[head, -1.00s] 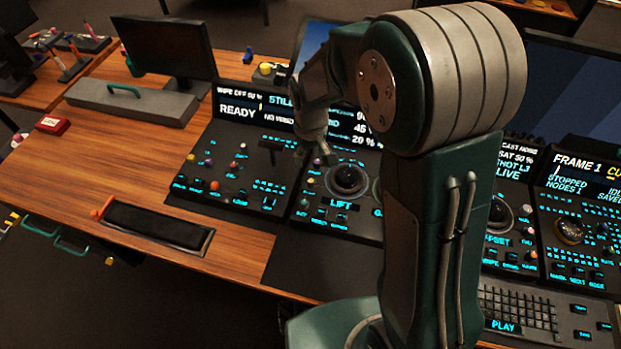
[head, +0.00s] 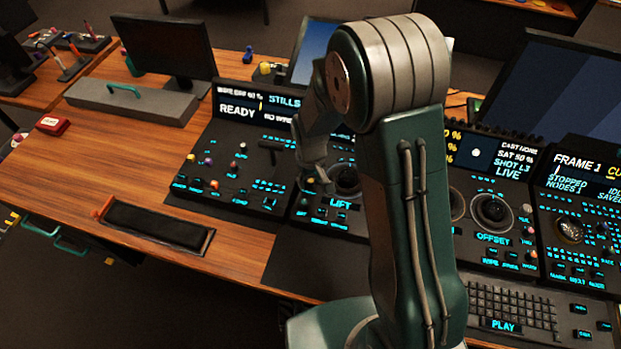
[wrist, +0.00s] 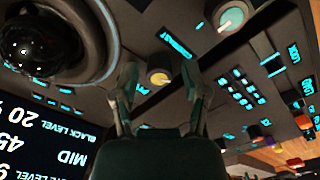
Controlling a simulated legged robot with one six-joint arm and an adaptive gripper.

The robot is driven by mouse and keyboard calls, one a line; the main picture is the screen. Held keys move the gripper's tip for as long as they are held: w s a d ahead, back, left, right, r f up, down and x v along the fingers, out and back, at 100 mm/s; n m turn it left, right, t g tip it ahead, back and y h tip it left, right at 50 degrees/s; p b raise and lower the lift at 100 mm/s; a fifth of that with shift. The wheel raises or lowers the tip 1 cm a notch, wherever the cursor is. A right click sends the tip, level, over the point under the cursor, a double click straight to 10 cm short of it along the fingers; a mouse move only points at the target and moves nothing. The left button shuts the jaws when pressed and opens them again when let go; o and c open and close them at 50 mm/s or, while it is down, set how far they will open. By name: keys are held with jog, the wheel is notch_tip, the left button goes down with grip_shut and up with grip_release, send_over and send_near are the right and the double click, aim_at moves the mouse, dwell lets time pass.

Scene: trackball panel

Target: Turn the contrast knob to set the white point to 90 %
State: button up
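My gripper (head: 322,180) is over the left part of the LIFT trackball panel (head: 338,222) in the head view. In the wrist view, my gripper (wrist: 158,85) is open, with its two fingers apart. A small knob with a pale yellow cap (wrist: 160,77) shows between the fingertips; I cannot tell whether they touch it. A second knob with a white and teal cap (wrist: 232,17) is at the upper right. The level display (wrist: 45,135) appears upside down, showing black level 20, mid 45 and a white level starting with 9, partly cut off.
A dark trackball (wrist: 35,40) sits left of the fingers in the wrist view. Lit buttons (wrist: 240,88) and coloured knobs (wrist: 265,142) lie to the right. In the head view, my arm covers much of the panel. The OFFSET panel (head: 495,240) is to its right.

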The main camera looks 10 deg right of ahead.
grip_shut()
jog(key=shift+n, duration=1.5)
jog(key=shift+o, duration=2.2)
grip_release()
jog(key=shift+f, duration=0.1)
